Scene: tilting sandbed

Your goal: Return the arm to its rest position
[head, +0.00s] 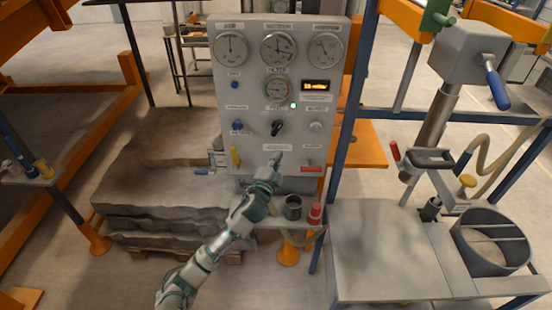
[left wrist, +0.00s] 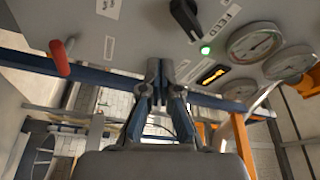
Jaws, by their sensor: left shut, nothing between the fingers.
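My left arm reaches up from the bottom of the head view, and my left gripper (head: 275,160) is in front of the lower part of the grey control panel (head: 258,100). The gripper is shut and empty, below the black selector knob (head: 277,127) and apart from it as far as I can tell. In the left wrist view the closed fingers (left wrist: 160,72) point toward the panel, with the black knob (left wrist: 185,18) above them and a lit green lamp (left wrist: 205,50) to the upper right. My right gripper is not in view.
The panel carries several gauges (head: 279,49), an amber display (head: 316,86) and small levers, including a red-handled one (left wrist: 60,57). A dark cup (head: 293,207) and a red object (head: 315,214) stand below. A grey bench (head: 375,250) with a round bin (head: 490,240) is at right.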

